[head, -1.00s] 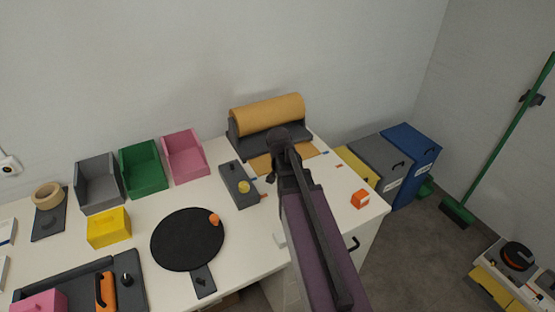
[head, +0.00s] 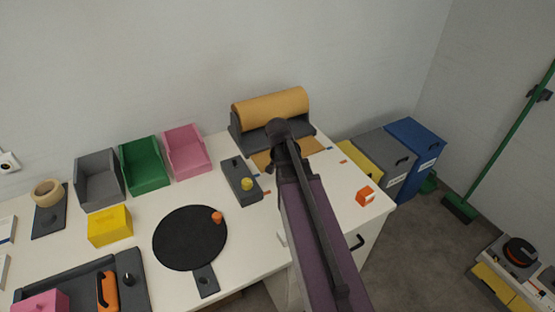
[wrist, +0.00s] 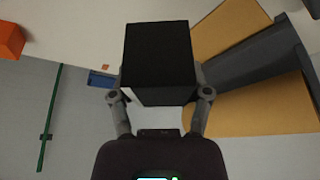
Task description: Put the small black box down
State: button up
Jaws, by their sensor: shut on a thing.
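The small black box (wrist: 158,60) is held between the two fingers of my gripper (wrist: 158,95) in the wrist view. Its dark face and a paler lower side show, and the fingers press on its left and right sides. In the head view my arm hides the box and most of the gripper, over the white table (head: 215,192) in front of the paper roll. I cannot tell whether the box touches the table.
An orange cube (head: 365,196) sits near the table's right edge. A grey block with a yellow knob (head: 238,176) is left of my arm. The brown paper roll (head: 270,109) stands behind. A black round board (head: 185,238) and pink (head: 187,150) and green bins (head: 145,165) are farther left.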

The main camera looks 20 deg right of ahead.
jog(key=w+d+n+t+y, duration=0.1)
jog(key=w+d+n+y, duration=0.2)
jog(key=w+n, duration=0.7)
jog(key=shift+w+d+f+n+t+y+b, duration=0.2)
jog(key=shift+w+f+n+t+y+b, duration=0.15)
jog(key=shift+w, duration=2.3)
notch_tip(320, 180, down, 6)
jog(key=b, duration=0.6)
jog(key=shift+f, duration=0.1)
jog(key=shift+f+b, duration=1.85)
jog(key=shift+b, duration=0.1)
jog(key=shift+f, duration=0.15)
jog(key=o, duration=1)
